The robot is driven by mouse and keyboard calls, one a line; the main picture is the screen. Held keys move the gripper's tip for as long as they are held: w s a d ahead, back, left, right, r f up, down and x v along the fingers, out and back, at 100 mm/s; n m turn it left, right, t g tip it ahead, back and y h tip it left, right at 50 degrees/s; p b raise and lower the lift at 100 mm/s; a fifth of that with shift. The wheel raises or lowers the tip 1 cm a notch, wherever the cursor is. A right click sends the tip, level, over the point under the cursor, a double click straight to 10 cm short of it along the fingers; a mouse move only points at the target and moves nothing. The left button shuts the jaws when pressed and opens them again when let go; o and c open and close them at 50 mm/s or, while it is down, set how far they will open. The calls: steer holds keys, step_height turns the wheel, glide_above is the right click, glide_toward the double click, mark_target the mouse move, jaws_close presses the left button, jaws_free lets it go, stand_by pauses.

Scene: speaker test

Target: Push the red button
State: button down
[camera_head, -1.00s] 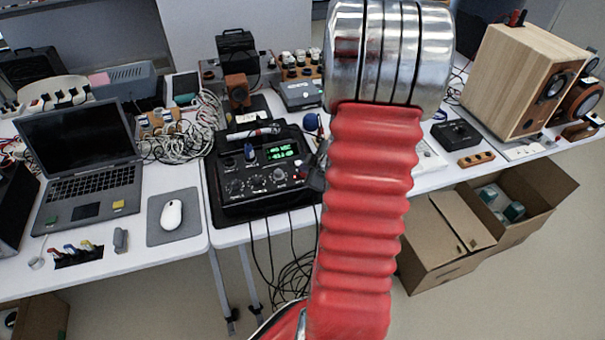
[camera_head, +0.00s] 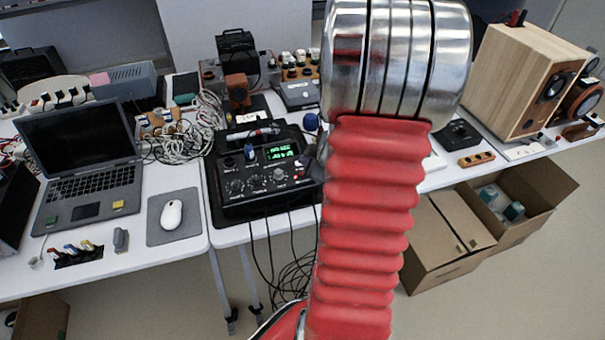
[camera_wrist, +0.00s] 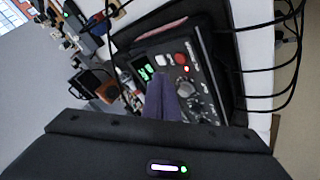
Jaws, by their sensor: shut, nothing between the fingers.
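The black device (camera_head: 232,208) with a green display stands on the white table, left of my red arm in the head view. It also shows in the wrist view (camera_wrist: 203,52), turned on its side. There, the red button (camera_wrist: 181,59) is on its panel beside a white button (camera_wrist: 161,60), with a small lit red light close by. My gripper (camera_wrist: 160,80) is shut and empty, its dark fingers pointing at the panel. In the picture, the tips lie just below the two buttons; I cannot tell whether they touch the panel.
A laptop (camera_head: 80,145) and a mouse (camera_head: 171,214) are left of the device. White cables (camera_head: 197,130) lie tangled behind them. A wooden speaker (camera_head: 520,80) stands at the right, above an open cardboard box (camera_head: 535,190). Black cables hang off the table's front edge.

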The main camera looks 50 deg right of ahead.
steer(key=shift+r, duration=1.95)
steer(key=s+d+f+m+g+h, duration=0.2)
steer(key=s+d+m+g+h, duration=0.1)
steer(key=s+d, duration=0.25)
steer(key=s+a+r+m+g+h, duration=0.1)
steer(key=s+a+r+m+g, duration=0.2)
steer(key=s+r+m, duration=0.15)
steer(key=a+r+t+y, duration=0.1)
steer(key=a+r, duration=0.3)
steer(key=a, duration=0.9)
steer(key=s+a+r+n+t+y, duration=0.1)
steer(key=a+r+y, duration=0.2)
steer(key=a, duration=0.9)
steer(key=a+r+n+y, duration=0.1)
steer(key=a+r, duration=0.4)
steer(key=a, duration=0.8)
steer(key=shift+s+a+r+t+y, duration=0.2)
steer(key=shift+s+a+t+y, duration=0.2)
steer(key=shift+y, duration=0.4)
